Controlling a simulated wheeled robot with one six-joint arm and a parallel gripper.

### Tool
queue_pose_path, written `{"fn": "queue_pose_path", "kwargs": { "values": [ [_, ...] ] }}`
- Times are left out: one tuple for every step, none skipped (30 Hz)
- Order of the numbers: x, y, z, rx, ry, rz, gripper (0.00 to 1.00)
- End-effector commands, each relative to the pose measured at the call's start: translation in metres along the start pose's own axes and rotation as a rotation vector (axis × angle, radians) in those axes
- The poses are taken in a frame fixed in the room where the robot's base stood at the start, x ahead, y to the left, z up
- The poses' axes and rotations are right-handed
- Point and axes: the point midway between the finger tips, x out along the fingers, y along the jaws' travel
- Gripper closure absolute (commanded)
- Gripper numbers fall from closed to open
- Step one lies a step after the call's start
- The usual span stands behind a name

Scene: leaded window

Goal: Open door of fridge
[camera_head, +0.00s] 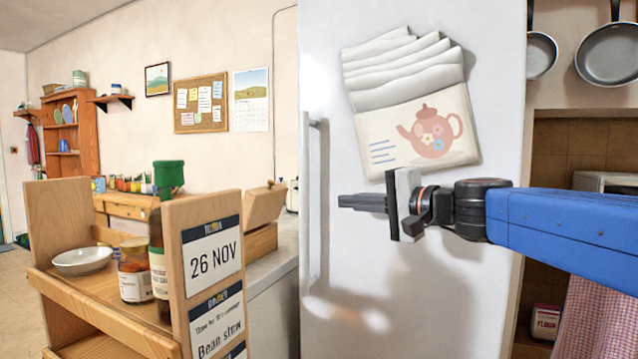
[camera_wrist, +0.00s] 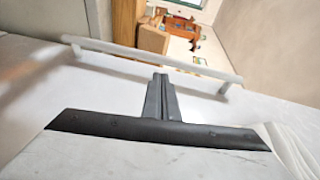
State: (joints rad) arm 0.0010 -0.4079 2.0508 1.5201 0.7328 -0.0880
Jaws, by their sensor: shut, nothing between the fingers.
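The white fridge door (camera_head: 420,260) stands upright in the middle of the head view and looks closed. Its long vertical white handle (camera_head: 313,200) runs along the door's left edge. My gripper (camera_head: 342,201) is in front of the door, just right of the handle, with its fingers together and pointing left at it. Nothing is between the fingers. In the wrist view the fingers (camera_wrist: 160,78) point at the handle bar (camera_wrist: 150,58), with a visible gap. Whether the fingertips are level with the bar in depth I cannot tell.
A tea towel with a teapot print (camera_head: 418,135) hangs on the door. A wooden trolley (camera_head: 105,318) with a bowl (camera_head: 82,261), jar and bottle stands at the left, near the counter (camera_head: 268,262). Pans (camera_head: 607,52) hang at the right.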

Motion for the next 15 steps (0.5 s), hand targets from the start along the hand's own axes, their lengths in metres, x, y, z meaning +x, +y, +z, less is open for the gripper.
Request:
{"fn": "queue_pose_path", "kwargs": {
  "values": [
    [0.004, -0.011, -0.007, 0.025, 0.009, -0.028, 1.00],
    [0.005, -0.016, -0.010, 0.039, 0.014, -0.043, 1.00],
    [0.007, -0.022, -0.013, 0.053, 0.019, -0.059, 1.00],
    [0.008, -0.025, -0.015, 0.062, 0.022, -0.069, 1.00],
    [0.009, -0.028, -0.017, 0.069, 0.024, -0.076, 1.00],
    [0.010, -0.030, -0.018, 0.075, 0.026, -0.083, 1.00],
    [0.011, -0.031, -0.019, 0.078, 0.027, -0.086, 1.00],
    [0.012, -0.032, -0.019, 0.080, 0.027, -0.088, 1.00],
    [0.015, -0.033, -0.019, 0.081, 0.026, -0.089, 1.00],
    [0.017, -0.033, -0.019, 0.081, 0.025, -0.089, 1.00],
    [0.019, -0.033, -0.019, 0.080, 0.025, -0.088, 1.00],
    [0.023, -0.033, -0.019, 0.080, 0.025, -0.088, 1.00],
    [0.027, -0.033, -0.019, 0.080, 0.026, -0.087, 1.00],
    [0.031, -0.033, -0.019, 0.080, 0.025, -0.087, 1.00],
    [0.037, -0.033, -0.019, 0.081, 0.023, -0.086, 1.00]
  ]
}}
